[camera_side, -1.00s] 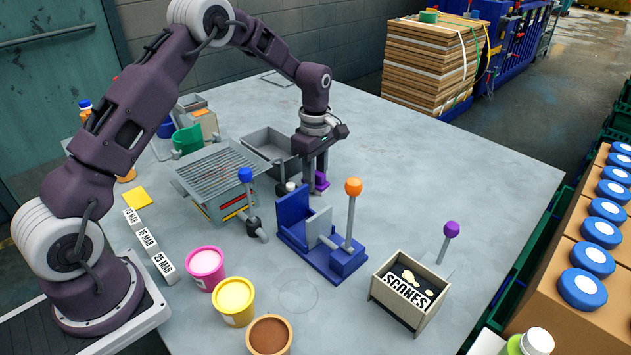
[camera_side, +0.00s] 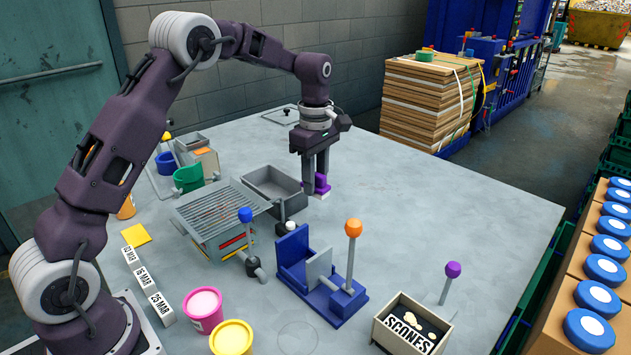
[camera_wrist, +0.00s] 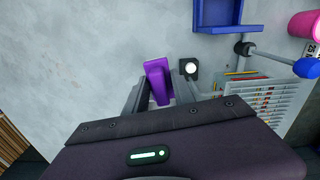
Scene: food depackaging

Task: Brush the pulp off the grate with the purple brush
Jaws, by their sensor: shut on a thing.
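My gripper (camera_side: 312,178) is shut on the purple brush (camera_side: 322,184), with pale bristles at its lower end. The brush is held upright, apparently just above the table, right of the grey tray. In the wrist view the purple brush (camera_wrist: 157,80) shows between the two fingers (camera_wrist: 160,98). The slatted metal grate (camera_side: 220,212) lies to the left of my gripper, on top of a grey box. Reddish streaks show along its slats; single bits of pulp are too small to tell. The grate (camera_wrist: 265,98) also shows at the right in the wrist view.
The empty grey tray (camera_side: 262,177) stands between the grate and my gripper. A blue-knobbed lever (camera_side: 246,216) rises at the grate's front right. The blue press (camera_side: 288,254) with an orange-knobbed lever stands in front. The table right of my gripper is clear.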

